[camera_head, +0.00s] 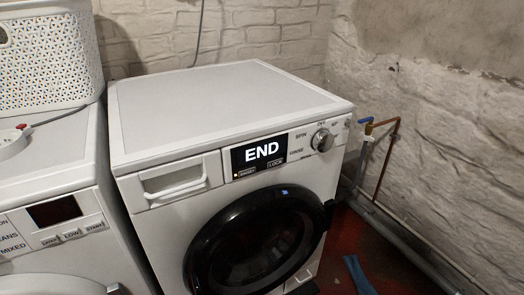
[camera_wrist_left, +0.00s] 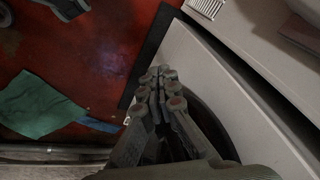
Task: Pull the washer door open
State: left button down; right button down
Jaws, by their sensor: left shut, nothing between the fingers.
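The white washer (camera_head: 230,95) stands in the middle of the head view, with "END" on its display (camera_head: 259,154). Its round washer door (camera_head: 208,240) has a black rim and dark glass; it looks closed against the front, and its lower part is cut off. My left gripper (camera_wrist_left: 157,78) shows in the left wrist view, shut and empty. It is close to the washer's white front (camera_wrist_left: 205,62), with part of a dark round shape behind the fingers. Whether they touch the door is unclear. My right gripper is in neither view.
A second white machine (camera_head: 50,170) stands close on the left, bearing a patterned basket (camera_head: 48,60). Pipes (camera_head: 385,155) run along the right wall. A green cloth (camera_wrist_left: 42,105) and a blue cloth (camera_wrist_left: 97,124) lie on the red floor.

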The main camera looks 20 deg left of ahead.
aim_at(254, 245)
jog(key=k+j+z, duration=0.3)
jog(key=k+z, duration=0.15)
jog(key=k, duration=0.4)
jog(key=k+z, duration=0.3)
jog(key=k, duration=0.3)
